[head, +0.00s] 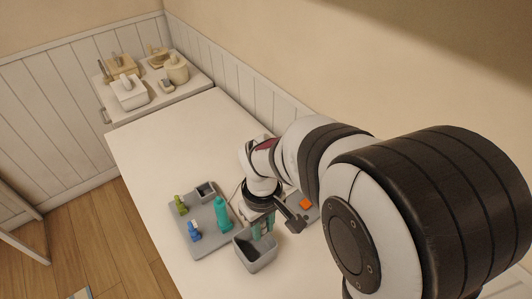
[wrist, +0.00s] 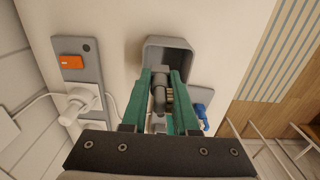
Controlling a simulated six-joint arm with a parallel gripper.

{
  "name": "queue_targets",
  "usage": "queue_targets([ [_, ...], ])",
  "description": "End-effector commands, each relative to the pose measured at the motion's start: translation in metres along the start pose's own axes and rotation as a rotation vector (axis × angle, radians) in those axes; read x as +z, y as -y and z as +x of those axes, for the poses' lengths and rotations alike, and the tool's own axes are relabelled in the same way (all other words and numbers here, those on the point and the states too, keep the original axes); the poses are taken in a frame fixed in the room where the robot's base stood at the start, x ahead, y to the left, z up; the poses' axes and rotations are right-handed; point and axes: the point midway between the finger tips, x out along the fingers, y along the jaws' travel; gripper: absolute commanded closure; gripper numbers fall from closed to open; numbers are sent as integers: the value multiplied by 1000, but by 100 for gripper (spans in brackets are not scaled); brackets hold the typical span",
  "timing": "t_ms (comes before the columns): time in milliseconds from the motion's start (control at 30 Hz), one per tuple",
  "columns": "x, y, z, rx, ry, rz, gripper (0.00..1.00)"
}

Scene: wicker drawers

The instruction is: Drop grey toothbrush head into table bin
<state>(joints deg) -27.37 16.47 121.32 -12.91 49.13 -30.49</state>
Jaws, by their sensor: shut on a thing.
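My gripper (wrist: 161,76) has green fingers and is shut on a grey toothbrush head (wrist: 159,98), which shows between them in the wrist view. The table bin (wrist: 168,43) is a grey open box just beyond the fingertips in the wrist view. In the head view the bin (head: 253,264) stands on the white table, and my gripper (head: 263,227) is at its far rim, fingers pointing down. I cannot tell how high the fingertips are above the bin. The toothbrush head cannot be made out in the head view.
A grey tray (head: 205,243) left of the bin holds a teal bottle (head: 223,214), a green item (head: 181,206), a blue-and-white item (head: 194,231) and a small grey box (head: 206,189). The table's far part (head: 180,135) is clear.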

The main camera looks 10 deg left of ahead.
Motion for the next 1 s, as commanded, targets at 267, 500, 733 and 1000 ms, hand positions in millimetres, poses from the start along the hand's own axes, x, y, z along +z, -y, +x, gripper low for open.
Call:
queue_targets([
  [267,0,0,0,0,0,0,49],
  [500,0,0,0,0,0,0,37],
  [733,-1,0,-18,2,-5,0,37],
  [1000,-1,-1,-105,2,-8,1,37],
])
